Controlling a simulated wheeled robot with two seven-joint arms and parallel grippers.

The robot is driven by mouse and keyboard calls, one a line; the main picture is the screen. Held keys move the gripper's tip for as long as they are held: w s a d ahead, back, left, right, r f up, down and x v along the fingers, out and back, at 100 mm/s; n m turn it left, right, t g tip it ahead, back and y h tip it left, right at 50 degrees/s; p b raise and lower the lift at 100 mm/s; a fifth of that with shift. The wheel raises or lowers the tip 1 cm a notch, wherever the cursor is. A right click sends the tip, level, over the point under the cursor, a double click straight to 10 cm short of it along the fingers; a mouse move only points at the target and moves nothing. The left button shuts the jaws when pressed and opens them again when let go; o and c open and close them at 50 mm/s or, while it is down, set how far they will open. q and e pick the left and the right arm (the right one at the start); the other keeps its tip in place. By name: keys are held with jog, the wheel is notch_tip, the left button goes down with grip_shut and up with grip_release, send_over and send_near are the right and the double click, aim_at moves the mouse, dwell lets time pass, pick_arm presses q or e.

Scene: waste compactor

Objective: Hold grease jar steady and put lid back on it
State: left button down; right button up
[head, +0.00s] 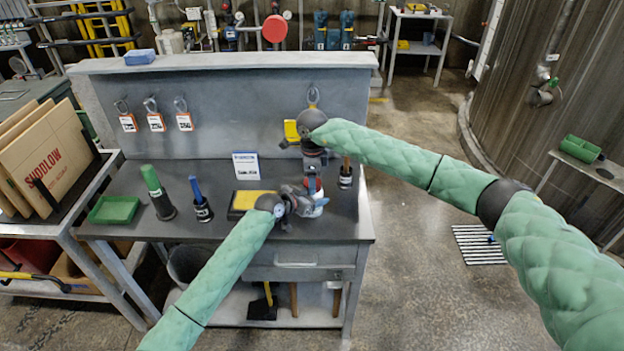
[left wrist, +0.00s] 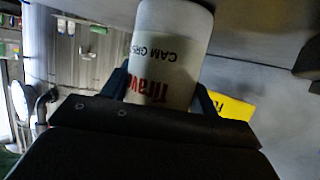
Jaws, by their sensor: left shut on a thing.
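The grease jar (head: 314,208) is white and stands at the right end of the workbench. In the left wrist view the jar (left wrist: 172,50) shows red and black lettering, with dark fingers on both sides. My left gripper (head: 301,205) is shut on the jar's side. A red lid-like part (head: 313,186) shows at the jar's top, partly hidden by grippers. I cannot tell whether it is seated. My right gripper (head: 313,176) points down right above the jar at the red part. Its fingers are too small and covered to tell open from shut.
A dark container (head: 345,178) stands close right of the jar. The back panel (head: 240,100) rises behind.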

dwell(0.3)
jog(key=shift+r, duration=2.2)
jog(key=shift+c, duration=0.3)
jog(key=shift+t, duration=0.3)
jog(key=r, duration=0.1)
jog(key=w+r, duration=0.1)
jog(key=r, duration=0.1)
jog(key=d+r, duration=0.1)
jog(key=shift+w+r, duration=0.15)
jog(key=shift+w, duration=0.15)
jog(key=n, duration=0.1)
jog(key=s+n, duration=0.1)
jog(key=n, duration=0.3)
jog(key=shift+s+a+f, duration=0.25)
jog(key=shift+a+f, duration=0.1)
jog(key=shift+f, duration=0.05)
jog(key=n, duration=0.4)
jog(key=shift+s+a, duration=0.1)
jog(key=shift+a, duration=0.1)
